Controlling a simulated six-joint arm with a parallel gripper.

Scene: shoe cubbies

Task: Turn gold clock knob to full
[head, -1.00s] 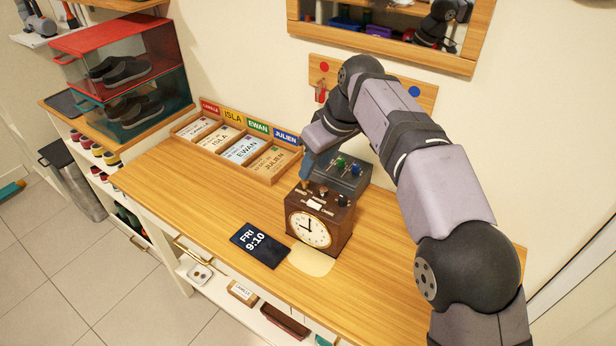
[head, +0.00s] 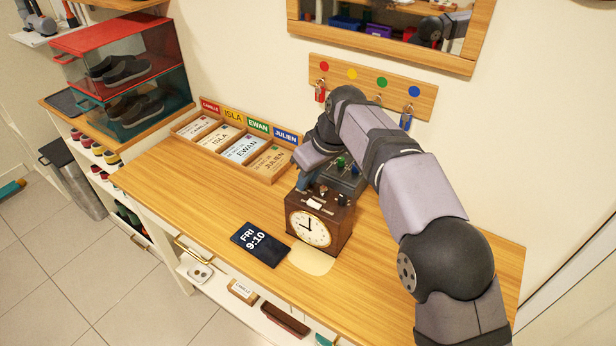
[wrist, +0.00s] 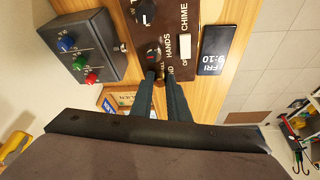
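The brown wooden clock (head: 330,232) stands upright on the table, its white dial (head: 309,228) facing front. In the wrist view, its top panel (wrist: 175,15) carries the words CHIME and HANDS, a white switch (wrist: 185,46) and dark knobs (wrist: 145,12). A small brassy knob (wrist: 160,74) shows between my fingertips, mostly hidden. My gripper (wrist: 158,80) is down at the clock's top, its two fingers close together on either side of this knob. I cannot tell whether they press on it. In the head view my gripper (head: 303,185) is at the clock's back left edge.
A grey box (head: 343,180) with coloured knobs stands right behind the clock. A dark card reading FRI 9:10 (head: 260,244) lies in front left. A name-card tray (head: 270,180) is at the back left. The table's left part is clear.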

